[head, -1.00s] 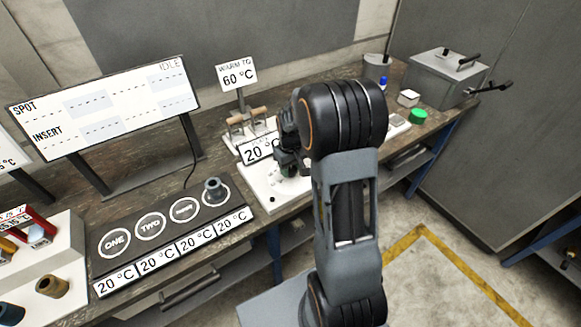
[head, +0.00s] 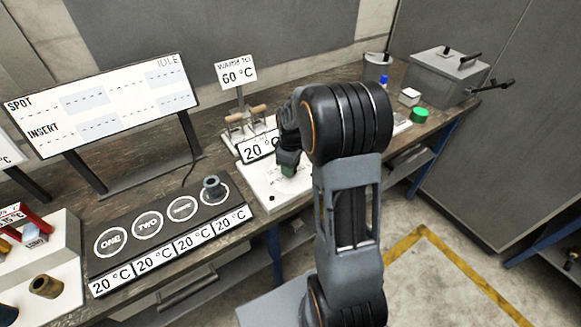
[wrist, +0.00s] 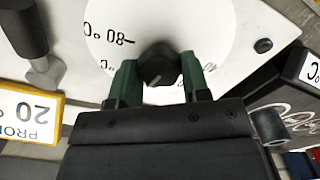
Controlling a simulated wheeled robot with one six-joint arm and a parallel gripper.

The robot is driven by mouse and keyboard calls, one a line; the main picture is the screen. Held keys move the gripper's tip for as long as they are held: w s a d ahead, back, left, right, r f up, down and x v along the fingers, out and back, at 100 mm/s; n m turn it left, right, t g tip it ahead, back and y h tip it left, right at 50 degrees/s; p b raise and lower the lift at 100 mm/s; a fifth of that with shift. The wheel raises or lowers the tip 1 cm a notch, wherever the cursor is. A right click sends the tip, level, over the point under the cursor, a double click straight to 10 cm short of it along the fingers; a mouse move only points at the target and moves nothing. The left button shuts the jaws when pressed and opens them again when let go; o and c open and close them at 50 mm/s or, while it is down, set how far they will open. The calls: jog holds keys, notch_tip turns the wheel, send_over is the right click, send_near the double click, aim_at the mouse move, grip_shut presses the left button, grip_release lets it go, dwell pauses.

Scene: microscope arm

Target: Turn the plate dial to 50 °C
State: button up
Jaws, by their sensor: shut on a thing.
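The plate dial is a dark round knob (wrist: 158,66) at the middle of a white scale disc (wrist: 205,25) in the wrist view. Part of the scale reads 80 °C, upside down; a second mark is mostly hidden by a finger. My gripper (wrist: 160,78) has its two green fingers on either side of the knob, shut on it. A pale line shows on the knob. In the head view my gripper (head: 289,170) is low over the white plate unit (head: 262,186), and my arm hides the knob there. The plate's display (head: 262,147) reads 20 °C.
A sign (head: 237,73) reads 60 °C. A dark panel (head: 165,228) with several ringed spots stands left of the plate, with a grey cylinder (head: 213,188) on one spot. Wooden-handled levers (head: 246,122) stand just behind the plate. A green cap (head: 419,115) lies to the right.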

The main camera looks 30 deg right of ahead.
jog(key=n+b, duration=0.1)
jog(key=n, duration=0.4)
jog(key=shift+n, duration=0.3)
jog(key=n, duration=0.5)
jog(key=shift+n+b, duration=0.3)
jog(key=shift+b, duration=0.1)
jog(key=shift+n, duration=0.3)
jog(key=o, duration=0.9)
jog(key=shift+o, duration=0.2)
notch_tip(320, 180, up, 14)
jog(key=shift+b, duration=0.3)
